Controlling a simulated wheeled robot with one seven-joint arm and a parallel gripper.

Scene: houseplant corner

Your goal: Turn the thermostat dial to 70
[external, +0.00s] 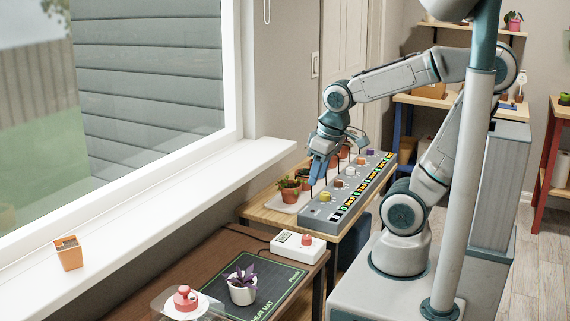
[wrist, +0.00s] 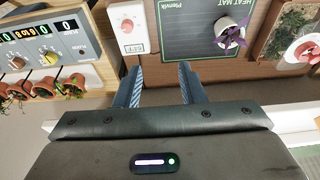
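The thermostat (external: 288,246) is a white box with a small display and a red dial (external: 307,240), beside the dark heat mat on the brown table. In the wrist view the thermostat (wrist: 125,45) is at the top, left of the mat, with its dial (wrist: 127,25) facing me. The number the dial points to is too small to read. My gripper (external: 318,172) is above the neighbouring table with the grey panel, apart from the dial. In the wrist view my gripper (wrist: 160,68) has its two fingers spread with nothing between them.
A long grey panel (external: 322,217) with several knobs and displays stands behind the thermostat, with small potted plants (external: 289,190) beside it. The heat mat (external: 285,280) bears a purple plant in a white pot (external: 243,292). A red-knobbed lid (external: 185,300) is at the front. A window sill runs along the left.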

